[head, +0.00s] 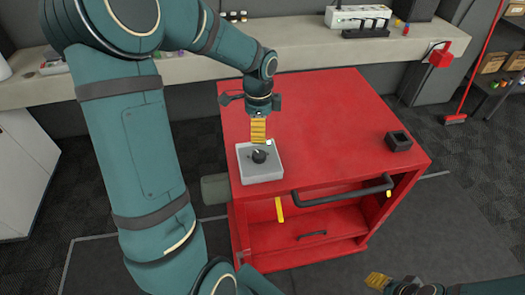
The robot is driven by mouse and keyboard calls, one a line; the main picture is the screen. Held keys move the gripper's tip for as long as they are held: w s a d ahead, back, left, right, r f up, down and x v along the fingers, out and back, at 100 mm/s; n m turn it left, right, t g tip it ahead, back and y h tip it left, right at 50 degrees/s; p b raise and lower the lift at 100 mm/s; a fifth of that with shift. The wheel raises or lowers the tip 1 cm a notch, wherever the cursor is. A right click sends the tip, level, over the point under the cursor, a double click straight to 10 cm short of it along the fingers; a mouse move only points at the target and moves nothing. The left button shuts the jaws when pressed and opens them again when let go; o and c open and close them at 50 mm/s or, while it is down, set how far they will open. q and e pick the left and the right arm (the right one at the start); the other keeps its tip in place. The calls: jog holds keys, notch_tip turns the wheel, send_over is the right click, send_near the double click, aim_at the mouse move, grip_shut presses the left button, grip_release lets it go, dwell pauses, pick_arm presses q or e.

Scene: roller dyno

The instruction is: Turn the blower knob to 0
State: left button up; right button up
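The blower knob (259,156) is a small black dial on top of a light grey box (246,172). The box sits at the left front corner of the red cart's top. My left gripper (259,142) points down directly above the knob, its yellow fingers just over or at the knob's back edge. I cannot tell whether they touch it or how far apart they are. The knob's markings are too small to read. My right gripper (377,281) is low at the bottom right, away from the box, with its finger gap unclear.
The red cart (330,110) has a black handle (345,193) along its front and an open shelf below. A small black square holder (398,141) stands at its right. The cart top between is clear. A long workbench (300,45) runs behind, and a red broom (470,80) stands at right.

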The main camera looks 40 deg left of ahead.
aim_at(259, 154)
pick_arm(q)
notch_tip(259, 154, down, 12)
jog(key=shift+s+r+b, duration=0.1)
jog(key=shift+b, duration=0.45)
jog(key=shift+c, duration=0.2)
jog(key=c, duration=1.2)
